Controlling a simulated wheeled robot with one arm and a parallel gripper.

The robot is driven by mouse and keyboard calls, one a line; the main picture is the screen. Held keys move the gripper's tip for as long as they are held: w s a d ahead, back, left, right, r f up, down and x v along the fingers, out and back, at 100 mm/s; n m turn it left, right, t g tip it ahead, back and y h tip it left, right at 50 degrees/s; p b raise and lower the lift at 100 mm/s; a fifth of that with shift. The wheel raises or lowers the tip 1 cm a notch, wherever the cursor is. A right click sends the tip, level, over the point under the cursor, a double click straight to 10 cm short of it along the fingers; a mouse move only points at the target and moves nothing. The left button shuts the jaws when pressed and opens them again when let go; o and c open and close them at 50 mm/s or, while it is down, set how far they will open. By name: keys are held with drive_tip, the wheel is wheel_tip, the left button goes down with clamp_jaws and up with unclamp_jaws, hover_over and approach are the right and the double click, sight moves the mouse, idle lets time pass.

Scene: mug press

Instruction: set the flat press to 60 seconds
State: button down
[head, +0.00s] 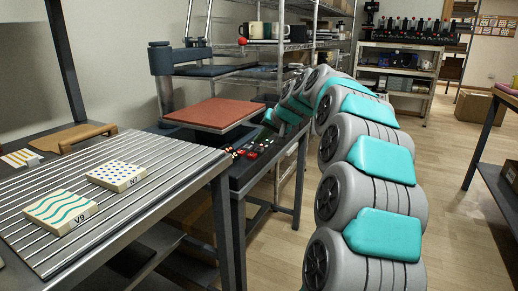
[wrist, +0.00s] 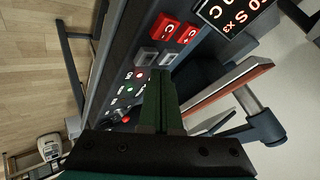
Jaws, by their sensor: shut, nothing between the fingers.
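The flat press has a reddish-brown plate (head: 212,114) and a dark upper arm (head: 205,71) raised behind it in the head view. Its control panel (head: 258,152) faces the front right. In the wrist view the panel shows sideways, with a lit display (wrist: 236,14), two red buttons (wrist: 187,34) marked with minus and plus, and two grey buttons (wrist: 146,57). My gripper (wrist: 162,76) is shut and empty, its dark green fingers pointing at the panel just by the grey buttons. I cannot tell whether they touch. The display is cut off and its full reading is unclear.
Small lit lamps and a red knob (wrist: 123,148) sit beside the buttons. A grooved table (head: 150,195) at left carries two patterned tiles (head: 117,176). A wire shelf (head: 285,45) stands behind. The floor (head: 450,190) to the right is open.

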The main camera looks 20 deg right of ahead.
sight(260, 150)
drive_tip(key=shift+r+p, duration=1.35)
drive_tip(key=shift+r, duration=1.15)
